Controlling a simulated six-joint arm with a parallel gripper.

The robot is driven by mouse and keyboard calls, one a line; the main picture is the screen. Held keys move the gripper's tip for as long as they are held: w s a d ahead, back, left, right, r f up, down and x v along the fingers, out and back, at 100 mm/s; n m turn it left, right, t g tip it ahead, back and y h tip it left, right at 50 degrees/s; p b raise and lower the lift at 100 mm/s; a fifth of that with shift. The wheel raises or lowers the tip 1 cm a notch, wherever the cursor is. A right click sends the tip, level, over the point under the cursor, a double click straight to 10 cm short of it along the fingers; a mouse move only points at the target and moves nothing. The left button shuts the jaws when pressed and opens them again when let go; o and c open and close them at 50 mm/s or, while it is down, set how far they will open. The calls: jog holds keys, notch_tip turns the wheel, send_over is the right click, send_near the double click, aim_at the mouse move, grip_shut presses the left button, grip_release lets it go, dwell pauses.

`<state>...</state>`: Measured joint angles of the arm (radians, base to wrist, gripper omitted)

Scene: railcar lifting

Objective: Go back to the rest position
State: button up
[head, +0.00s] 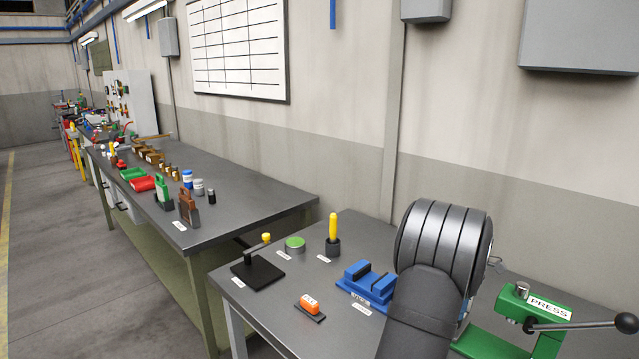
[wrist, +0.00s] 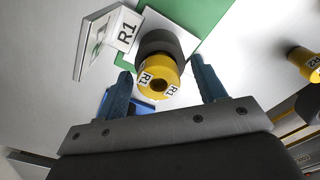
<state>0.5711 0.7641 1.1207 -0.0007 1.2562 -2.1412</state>
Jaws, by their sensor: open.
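In the wrist view, my gripper (wrist: 161,67) is open, with its two blue-grey fingers spread apart. A yellow round piece marked R1 (wrist: 158,74) shows between and beyond the fingertips, with a dark grey collar (wrist: 163,43) behind it. A visible gap lies on either side, and neither finger appears to close on it. Nothing is held. In the head view my dark arm link fills the lower right, and my gripper is not seen there.
In the wrist view, an R1 sign (wrist: 124,29) stands close beside the piece, and a yellow R2 piece (wrist: 304,63) is at the right. In the head view, a blue vise (head: 369,283), an orange block (head: 310,304) and a green press (head: 540,305) are on the near bench.

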notch_tip(320, 180, up, 17)
notch_tip(320, 180, down, 17)
jog(key=shift+f, duration=0.2)
notch_tip(320, 180, up, 8)
jog(key=shift+r, duration=0.1)
jog(key=shift+s+a, duration=0.15)
jog(key=shift+s, duration=1.25)
jog(key=shift+s+a, duration=0.15)
jog(key=shift+s, duration=1.2)
